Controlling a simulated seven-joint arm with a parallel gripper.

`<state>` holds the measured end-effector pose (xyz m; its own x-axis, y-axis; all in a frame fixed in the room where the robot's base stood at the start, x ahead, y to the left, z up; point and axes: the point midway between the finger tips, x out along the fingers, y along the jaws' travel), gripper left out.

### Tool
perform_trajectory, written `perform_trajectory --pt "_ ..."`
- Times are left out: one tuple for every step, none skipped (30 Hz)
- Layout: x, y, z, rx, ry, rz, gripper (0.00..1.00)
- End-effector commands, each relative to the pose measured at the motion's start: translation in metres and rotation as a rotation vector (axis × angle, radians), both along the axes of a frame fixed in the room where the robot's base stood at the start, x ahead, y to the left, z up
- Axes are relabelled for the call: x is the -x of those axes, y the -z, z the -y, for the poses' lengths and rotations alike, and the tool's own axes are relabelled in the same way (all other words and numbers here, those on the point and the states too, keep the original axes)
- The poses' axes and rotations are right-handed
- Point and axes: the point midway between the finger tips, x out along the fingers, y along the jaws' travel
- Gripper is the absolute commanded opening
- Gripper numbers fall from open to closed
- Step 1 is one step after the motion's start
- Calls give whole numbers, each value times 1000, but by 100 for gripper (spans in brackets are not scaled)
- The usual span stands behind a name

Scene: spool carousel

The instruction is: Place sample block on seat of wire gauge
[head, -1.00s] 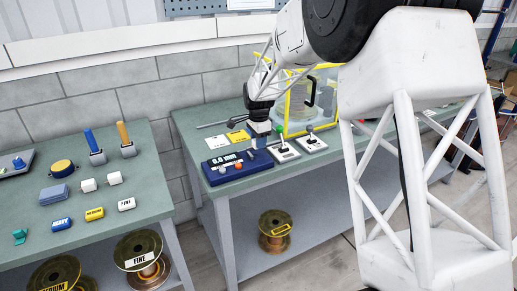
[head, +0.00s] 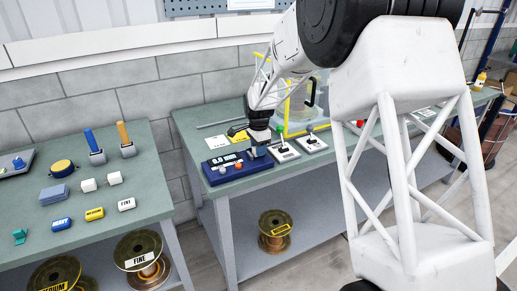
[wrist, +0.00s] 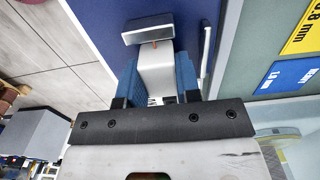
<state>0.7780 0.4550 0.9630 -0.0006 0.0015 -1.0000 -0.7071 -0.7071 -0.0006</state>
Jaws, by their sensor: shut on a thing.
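The wire gauge (head: 236,175) is a dark blue box with a display, standing on the front left of the right-hand bench. My gripper (head: 257,152) is low over its right end. In the wrist view my gripper (wrist: 158,80) has its blue finger pads shut on the sides of a white sample block (wrist: 156,68). Partial dark lettering shows on the block near my palm. A grey metal part of the gauge (wrist: 148,27) is just past the block's far end, with a small orange bit between them. I cannot tell whether the block touches the seat. The block is hidden in the head view.
Two small lever units (head: 284,151) stand close right of the gauge. A yellow card (head: 238,135) lies behind it. The left bench (head: 150,190) holds labelled blocks, plain white blocks and upright handles. A spool (head: 275,230) sits on the lower shelf.

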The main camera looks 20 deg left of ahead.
Motion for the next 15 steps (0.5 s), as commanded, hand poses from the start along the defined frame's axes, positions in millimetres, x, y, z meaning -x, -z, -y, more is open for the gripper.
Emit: perform_trajectory --pt "0 0 0 0 0 0 8" --pt "0 0 0 0 0 0 8" --pt "0 0 0 0 0 0 8" --pt "0 0 0 0 0 0 8" --pt "0 1 0 0 0 0 8" --pt "0 2 0 0 0 0 8" --pt "0 2 0 0 0 0 8" --pt "0 3 0 0 0 0 8" --pt "0 3 0 0 0 0 36" --pt "0 3 0 0 0 0 40" --pt "0 3 0 0 0 0 45" --pt "0 3 0 0 0 0 51" --pt "0 3 0 0 0 0 56" --pt "0 3 0 0 0 0 57" --pt "0 3 0 0 0 0 57"
